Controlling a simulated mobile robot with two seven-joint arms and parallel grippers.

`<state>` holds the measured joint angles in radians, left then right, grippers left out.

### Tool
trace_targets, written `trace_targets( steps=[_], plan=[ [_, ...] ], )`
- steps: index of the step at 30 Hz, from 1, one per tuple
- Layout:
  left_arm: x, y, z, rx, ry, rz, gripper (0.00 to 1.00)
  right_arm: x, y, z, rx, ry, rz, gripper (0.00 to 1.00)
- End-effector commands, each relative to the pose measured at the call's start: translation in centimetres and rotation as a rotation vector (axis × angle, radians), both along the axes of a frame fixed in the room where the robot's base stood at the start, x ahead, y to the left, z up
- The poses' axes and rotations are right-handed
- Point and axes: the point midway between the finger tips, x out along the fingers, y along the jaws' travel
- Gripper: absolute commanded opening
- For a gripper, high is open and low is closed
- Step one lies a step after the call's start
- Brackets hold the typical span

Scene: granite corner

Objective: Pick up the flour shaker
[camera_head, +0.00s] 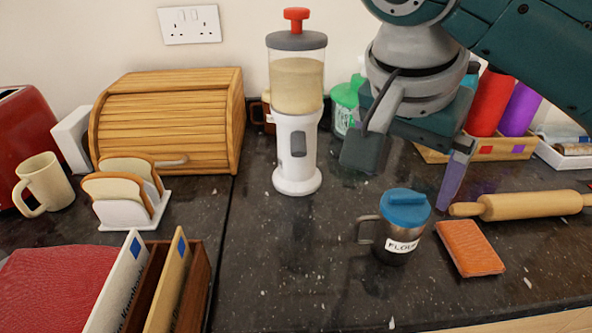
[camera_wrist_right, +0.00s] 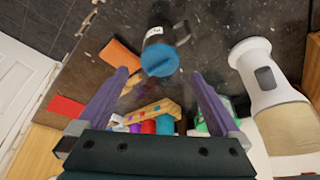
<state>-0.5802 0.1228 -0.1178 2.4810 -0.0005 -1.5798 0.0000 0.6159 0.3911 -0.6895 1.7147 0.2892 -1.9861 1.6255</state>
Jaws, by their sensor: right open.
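The flour shaker (camera_head: 398,240) is a dark metal cup with a blue lid, a side handle and a white FLOUR label. It stands upright on the dark counter. In the right wrist view the shaker (camera_wrist_right: 158,45) shows beyond and between the fingertips, lid towards me. My right gripper (camera_head: 420,168) is open and empty, above and behind the shaker in the head view, apart from it. My left gripper is not in view.
An orange sponge-like block (camera_head: 469,247) lies just right of the shaker, with a rolling pin (camera_head: 530,205) behind it. A tall dispenser (camera_head: 297,150) stands behind left. A wooden tray (camera_head: 500,148) with bottles is at the back. The counter left of the shaker is clear.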

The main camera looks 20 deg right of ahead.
Motion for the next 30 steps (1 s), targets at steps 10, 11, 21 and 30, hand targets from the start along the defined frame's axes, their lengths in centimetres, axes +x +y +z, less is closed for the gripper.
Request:
trace_targets(
  steps=[10,11,21,30],
  plan=[
    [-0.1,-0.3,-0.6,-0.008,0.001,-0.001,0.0,0.9,-1.6,-4.1,-0.004,-0.001,-0.01,1.0],
    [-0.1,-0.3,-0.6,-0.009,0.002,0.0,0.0,1.0,-1.6,-4.3,-0.004,-0.002,-0.01,1.0],
    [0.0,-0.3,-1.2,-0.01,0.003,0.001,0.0,2.1,-3.1,-8.5,-0.004,-0.001,-0.009,1.0],
    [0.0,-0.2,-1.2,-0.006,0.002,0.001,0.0,2.2,-3.3,-9.1,-0.003,-0.002,-0.006,1.0]
  ],
)
